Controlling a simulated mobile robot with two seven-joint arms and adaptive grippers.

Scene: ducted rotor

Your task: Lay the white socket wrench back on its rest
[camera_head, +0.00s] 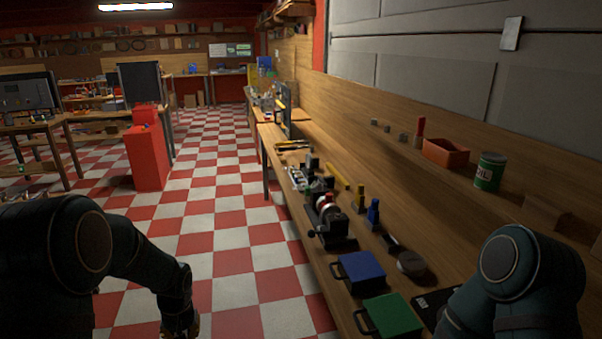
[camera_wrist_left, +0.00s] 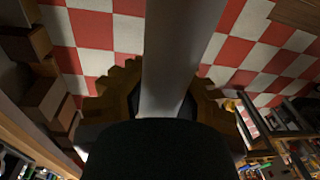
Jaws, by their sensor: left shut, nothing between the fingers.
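I cannot make out the white socket wrench or its rest for sure in either view. In the head view my left arm comes down on the left, and only a little of my left gripper (camera_head: 193,325) shows at the bottom edge, over the checkered floor. It is shut and empty. In the left wrist view a pale grey bar (camera_wrist_left: 180,50) runs down the middle in front of a brown, toothed shape; I cannot tell what either is. My right arm is at the lower right over the bench, and its gripper is not in view.
A long wooden bench (camera_head: 307,228) runs along the right. It holds a blue box (camera_head: 362,270), a green box (camera_head: 390,314), a dark vise-like device (camera_head: 332,222) and small tools. An oil can (camera_head: 490,172) and an orange bin (camera_head: 446,153) stand behind. The aisle floor (camera_head: 225,220) is clear.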

